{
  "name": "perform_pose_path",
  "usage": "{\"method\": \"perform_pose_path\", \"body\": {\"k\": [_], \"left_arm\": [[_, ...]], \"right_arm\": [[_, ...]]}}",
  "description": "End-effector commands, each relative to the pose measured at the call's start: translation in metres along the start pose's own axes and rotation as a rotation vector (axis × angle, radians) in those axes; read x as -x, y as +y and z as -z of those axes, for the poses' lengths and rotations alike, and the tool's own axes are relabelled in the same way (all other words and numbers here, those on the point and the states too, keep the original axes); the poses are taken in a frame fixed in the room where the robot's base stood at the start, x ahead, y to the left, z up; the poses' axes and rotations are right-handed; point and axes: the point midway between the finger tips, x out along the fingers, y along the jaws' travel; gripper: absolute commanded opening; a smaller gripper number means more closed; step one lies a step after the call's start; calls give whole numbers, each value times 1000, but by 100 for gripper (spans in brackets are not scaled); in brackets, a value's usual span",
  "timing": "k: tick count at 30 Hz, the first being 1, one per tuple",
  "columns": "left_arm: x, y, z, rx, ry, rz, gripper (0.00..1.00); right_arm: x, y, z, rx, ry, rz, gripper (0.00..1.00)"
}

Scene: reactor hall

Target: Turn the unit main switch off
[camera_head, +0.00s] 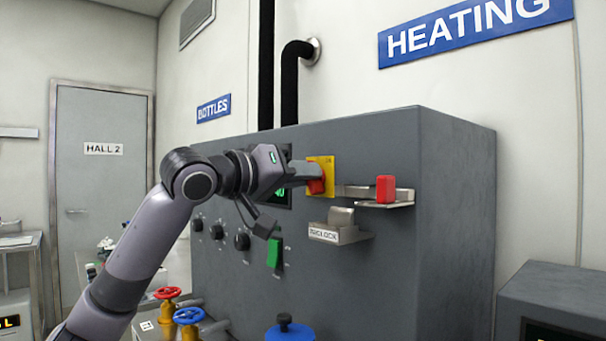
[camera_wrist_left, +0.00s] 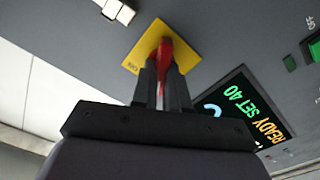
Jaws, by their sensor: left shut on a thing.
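The unit main switch is a red handle (camera_head: 316,186) on a yellow plate (camera_head: 329,163), on the front of the grey unit. My left gripper (camera_head: 308,176) reaches it from the left and is shut on the red handle. In the left wrist view the red handle (camera_wrist_left: 165,50) stands between the two dark fingers (camera_wrist_left: 163,82), in front of the yellow plate (camera_wrist_left: 187,58). The fingers hide part of the handle, and I cannot read its position for sure. My right gripper is not in view.
Right of the switch, a red block (camera_head: 385,189) sits on a metal bracket (camera_head: 402,198). Below is a metal holder labelled like "lock" (camera_head: 340,234). A green switch (camera_head: 274,253) and several black knobs (camera_head: 242,241) are on the panel. Red (camera_head: 167,293) and blue-topped valves stand below.

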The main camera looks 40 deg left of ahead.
Motion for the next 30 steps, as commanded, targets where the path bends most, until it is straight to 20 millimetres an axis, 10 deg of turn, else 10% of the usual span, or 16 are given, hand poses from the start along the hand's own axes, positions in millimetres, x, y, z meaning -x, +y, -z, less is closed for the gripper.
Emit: {"method": "perform_pose_path", "body": {"k": [30], "left_arm": [[0,-4,-2,907,-2,-1,0]], "right_arm": [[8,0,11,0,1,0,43]]}}
